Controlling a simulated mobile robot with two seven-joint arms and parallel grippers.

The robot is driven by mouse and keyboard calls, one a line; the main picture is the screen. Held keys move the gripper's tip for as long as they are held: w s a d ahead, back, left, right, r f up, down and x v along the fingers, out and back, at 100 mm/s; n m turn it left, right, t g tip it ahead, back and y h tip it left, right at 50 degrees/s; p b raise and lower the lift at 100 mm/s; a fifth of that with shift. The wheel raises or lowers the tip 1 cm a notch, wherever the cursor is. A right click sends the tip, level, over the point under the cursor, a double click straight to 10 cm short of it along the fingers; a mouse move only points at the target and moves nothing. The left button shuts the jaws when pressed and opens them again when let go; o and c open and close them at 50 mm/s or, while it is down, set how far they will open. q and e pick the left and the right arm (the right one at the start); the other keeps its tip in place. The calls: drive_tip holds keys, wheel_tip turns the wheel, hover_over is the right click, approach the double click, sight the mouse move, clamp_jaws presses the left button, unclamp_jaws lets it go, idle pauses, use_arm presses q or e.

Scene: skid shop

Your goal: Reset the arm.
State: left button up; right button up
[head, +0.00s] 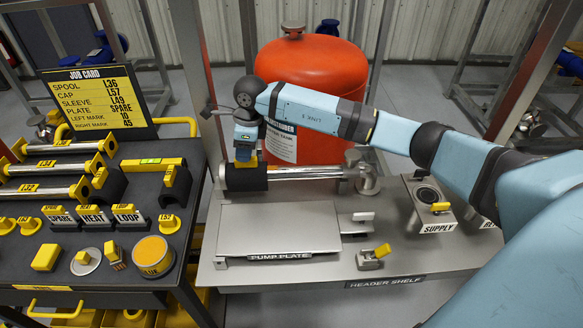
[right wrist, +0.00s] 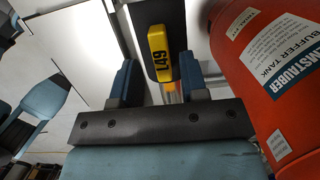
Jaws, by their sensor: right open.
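My right arm comes in from the right in the head view. Its gripper (head: 245,156) points down over the black cradle (head: 245,178) at the left end of the metal spool pipe (head: 308,172). In the right wrist view the two blue fingers are open, apart on either side of a yellow piece marked L49 (right wrist: 158,52). I cannot tell whether either finger touches it. In the head view the gripper mostly hides that piece. My left gripper is not in view.
An orange buffer tank (head: 320,65) stands close behind the gripper. The pump plate (head: 280,232) lies in front, with the supply fitting (head: 432,195) to the right. A dark cart (head: 95,262) with labelled parts and a job card (head: 98,98) stands at left.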

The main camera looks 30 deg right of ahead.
drive_tip(key=shift+a+p+v, duration=0.15)
drive_tip(key=shift+p+v, duration=0.2)
drive_tip(key=shift+v, duration=0.5)
drive_tip(key=shift+a+p+v, duration=0.15)
drive_tip(key=shift+p+v, duration=0.2)
drive_tip(key=shift+v, duration=0.5)
drive_tip(key=shift+w, duration=0.2)
